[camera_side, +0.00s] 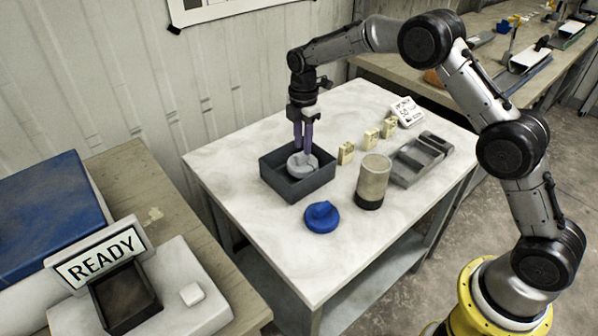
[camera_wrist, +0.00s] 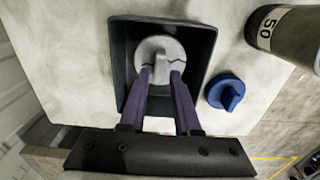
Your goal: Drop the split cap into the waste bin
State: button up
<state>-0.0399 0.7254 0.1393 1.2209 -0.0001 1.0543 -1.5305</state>
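The split cap (camera_side: 302,165) is a light grey round cap with a raised grip ridge. Dark jagged crack lines show on it in the wrist view (camera_wrist: 160,48). It lies inside an open dark grey box (camera_side: 272,178), which looks like the waste bin; the box walls (camera_wrist: 122,62) surround it in the wrist view. My gripper (camera_side: 304,155) points down into the box, with its purple fingers above the cap. In the wrist view the fingertips (camera_wrist: 161,74) stand apart on either side of the ridge, with a visible gap.
A blue cap (camera_side: 321,216) lies beside the box. A grey cylinder with a dark base (camera_side: 373,182) and a grey block fixture (camera_side: 418,160) stand to the right. Several cream blocks (camera_side: 346,153) line the back. A READY sign (camera_side: 100,256) stands at another bench.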

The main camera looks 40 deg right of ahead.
jog(key=shift+o, duration=1.3)
jog(key=shift+r, duration=0.1)
notch_tip(320, 180, up, 14)
